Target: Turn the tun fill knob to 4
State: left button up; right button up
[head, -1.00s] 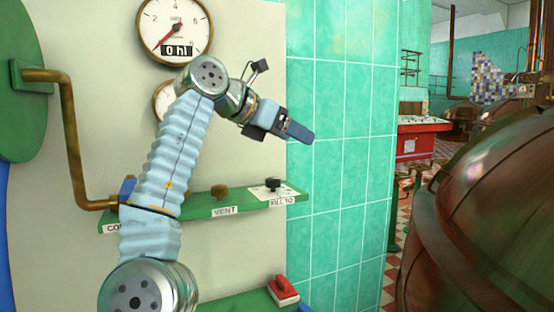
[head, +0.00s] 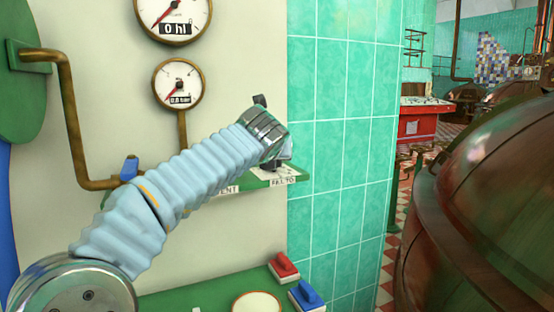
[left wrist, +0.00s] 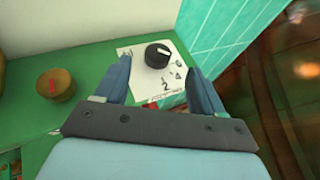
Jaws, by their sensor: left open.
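My left gripper (left wrist: 160,68) is open over the card. Its blue fingers lie to either side of the knob in the left wrist view, with nothing visibly held between them. I cannot tell whether they touch it. My right gripper is not in view.
A brown vent knob (left wrist: 55,85) sits left of the card. Two gauges (head: 178,84) and a copper pipe (head: 67,110) are on the pale panel. Red (head: 284,268) and blue (head: 307,295) switches stand lower down. Green tiles (head: 340,130) border the right; a big copper kettle (head: 490,190) lies beyond.

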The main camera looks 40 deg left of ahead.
pick_arm(q)
jog(key=x, duration=0.9)
jog(key=shift+p, duration=0.4)
jog(key=shift+c, duration=0.3)
jog(key=shift+d, duration=0.1)
jog(key=c, duration=0.9)
jog(key=shift+r+m+h+p, duration=0.2)
jog(key=shift+m+h+p, duration=0.1)
jog(key=shift+p, duration=0.55)
jog(key=shift+m+t+h+p, duration=0.3)
jog(key=shift+h+p, duration=0.1)
jog(key=shift+f, duration=0.2)
jog(key=o, duration=1)
jog(key=shift+c, duration=0.2)
